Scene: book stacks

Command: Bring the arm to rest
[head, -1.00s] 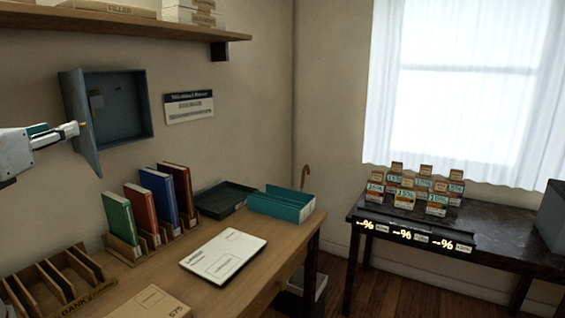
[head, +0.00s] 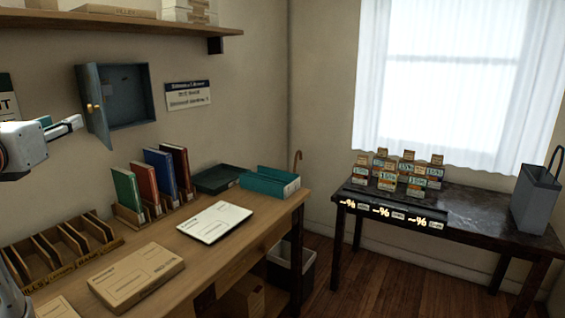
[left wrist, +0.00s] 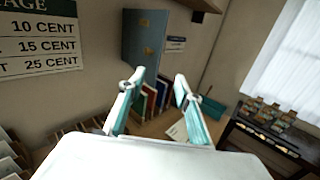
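My left gripper (head: 68,126) is at the left edge of the head view, raised in the air in front of the wall. In the left wrist view my left gripper (left wrist: 158,92) has its two teal-lined fingers spread apart with nothing between them. A blue-grey wall cabinet (head: 131,97) hangs on the wall to its right, with its door (head: 97,112) swung open and a brass knob on it. The gripper is apart from the door. My right gripper is in neither view.
The wooden desk (head: 225,248) below holds upright books (head: 160,173), a wooden sorter (head: 62,250), a teal tray (head: 270,184), a white envelope (head: 214,222) and a brown parcel (head: 137,273). A shelf (head: 120,24) runs above. A dark table (head: 470,207) stands under the window.

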